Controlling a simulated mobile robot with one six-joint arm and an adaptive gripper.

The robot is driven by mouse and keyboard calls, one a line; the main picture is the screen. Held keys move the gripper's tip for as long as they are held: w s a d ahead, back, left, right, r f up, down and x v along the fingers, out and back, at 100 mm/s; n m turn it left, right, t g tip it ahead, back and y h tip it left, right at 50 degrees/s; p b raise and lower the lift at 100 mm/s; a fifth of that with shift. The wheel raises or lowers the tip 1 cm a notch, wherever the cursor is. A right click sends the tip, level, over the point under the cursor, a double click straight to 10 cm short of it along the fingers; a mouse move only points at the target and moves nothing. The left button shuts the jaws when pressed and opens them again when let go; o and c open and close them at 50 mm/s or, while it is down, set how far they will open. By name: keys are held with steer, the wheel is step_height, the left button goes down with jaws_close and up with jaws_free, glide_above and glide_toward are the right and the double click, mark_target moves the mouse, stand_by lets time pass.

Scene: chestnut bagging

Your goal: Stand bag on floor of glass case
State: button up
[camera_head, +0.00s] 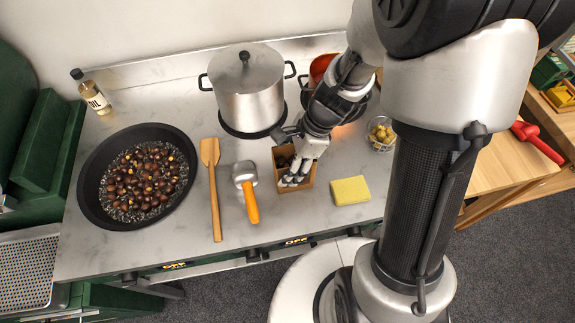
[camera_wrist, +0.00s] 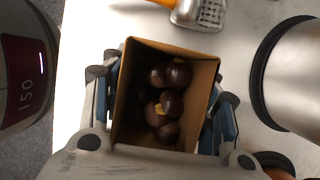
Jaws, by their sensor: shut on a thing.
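The bag (camera_head: 308,182) is a small open-topped brown paper bag at the counter's front middle, right of the orange-handled tool. In the wrist view, the bag (camera_wrist: 206,66) has its mouth facing the camera, with several dark brown chestnuts (camera_wrist: 168,88) inside. My gripper (camera_head: 291,176) is shut on the bag. In the wrist view, the fingers of my gripper (camera_wrist: 165,115) clasp it from two opposite sides. The bag looks upright in the head view; I cannot tell whether its base touches the counter. I cannot make out the glass case in either view.
A wide pan of chestnuts (camera_head: 93,207), a wooden spatula (camera_head: 214,190) and an orange-handled tool (camera_head: 247,190) lie left. A steel pot (camera_head: 246,84) stands behind. A yellow sponge (camera_head: 350,190) and a glass bowl (camera_head: 381,134) are right. A wooden table (camera_head: 487,178) stands farther right.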

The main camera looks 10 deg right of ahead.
steer(key=shift+f, duration=0.1)
steer(key=o, duration=1.6)
steer(key=shift+o, duration=0.2)
